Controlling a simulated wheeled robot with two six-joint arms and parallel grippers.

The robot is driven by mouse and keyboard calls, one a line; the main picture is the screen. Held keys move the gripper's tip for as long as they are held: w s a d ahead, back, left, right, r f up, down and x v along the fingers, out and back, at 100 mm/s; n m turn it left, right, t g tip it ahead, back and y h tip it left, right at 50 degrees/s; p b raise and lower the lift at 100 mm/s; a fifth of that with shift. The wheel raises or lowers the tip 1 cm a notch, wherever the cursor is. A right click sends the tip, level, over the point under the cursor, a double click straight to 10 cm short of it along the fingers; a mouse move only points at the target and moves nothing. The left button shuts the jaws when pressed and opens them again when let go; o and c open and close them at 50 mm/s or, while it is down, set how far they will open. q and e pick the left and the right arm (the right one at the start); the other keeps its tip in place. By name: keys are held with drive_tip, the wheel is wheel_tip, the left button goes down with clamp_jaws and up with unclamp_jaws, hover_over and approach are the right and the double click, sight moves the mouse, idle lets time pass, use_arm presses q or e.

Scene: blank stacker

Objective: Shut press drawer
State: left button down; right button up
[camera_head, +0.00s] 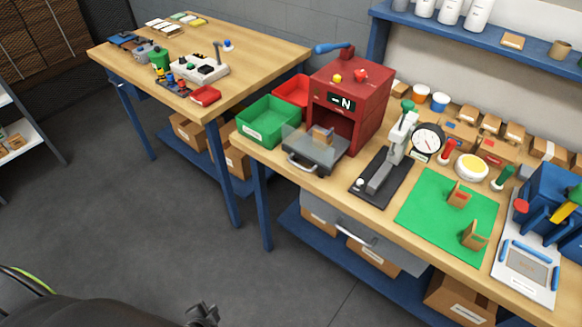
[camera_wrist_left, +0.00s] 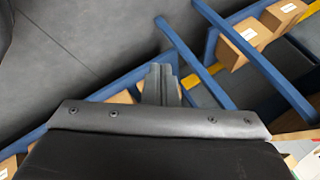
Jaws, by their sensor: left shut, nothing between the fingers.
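The red press (camera_head: 372,108) stands on the right workbench, with a dark opening at its front. Its grey press drawer (camera_head: 329,154) sticks out toward the front edge of the bench and is open. A silver handle (camera_head: 303,165) is on the drawer's front, and a small tan block (camera_head: 323,136) sits on the drawer. My left gripper (camera_head: 204,312) is low at the bottom of the head view, well away from the drawer, over the floor. In the left wrist view its fingers (camera_wrist_left: 161,84) are together and empty. My right gripper is not in view.
Green (camera_head: 268,122) and red (camera_head: 291,91) bins stand left of the press. A lever tool with a dial (camera_head: 427,140) stands to its right. A grey under-bench drawer (camera_head: 362,247) and cardboard boxes are below. The floor before the bench is clear.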

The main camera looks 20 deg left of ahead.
use_arm(q)
drive_tip(key=w+d+r+m+t+h, duration=0.35)
drive_tip(key=w+r+m+t, duration=0.25)
drive_tip(key=w+r+m, duration=0.85)
drive_tip(key=w+d+r+m+h+p, duration=0.1)
drive_tip(key=w+d+r+m+h, duration=0.15)
drive_tip(key=r+m, duration=0.8)
drive_tip(key=w+d+r+m+h+p, duration=0.1)
drive_tip(key=w+d+r+m, duration=0.45)
drive_tip(key=r, duration=0.75)
drive_tip(key=shift+m+t, duration=0.4)
drive_tip(key=shift+m, duration=0.15)
drive_tip(key=p+x, duration=0.1)
drive_tip(key=x, duration=1)
drive_tip(key=shift+w, duration=0.15)
drive_tip(key=shift+a, duration=0.1)
drive_tip(key=b+x, duration=0.1)
drive_tip(key=x, duration=0.3)
drive_tip(key=r+b+x, duration=0.1)
drive_tip(key=x, duration=0.3)
drive_tip(key=r+b+x, duration=0.1)
drive_tip(key=x, duration=0.3)
drive_tip(key=shift+w+r, duration=0.15)
drive_tip(key=shift+r, duration=0.05)
drive_tip(key=shift+w+d+r, duration=0.1)
drive_tip(key=shift+w+d, duration=0.05)
drive_tip(key=shift+d, duration=0.05)
drive_tip(key=shift+r, duration=0.3)
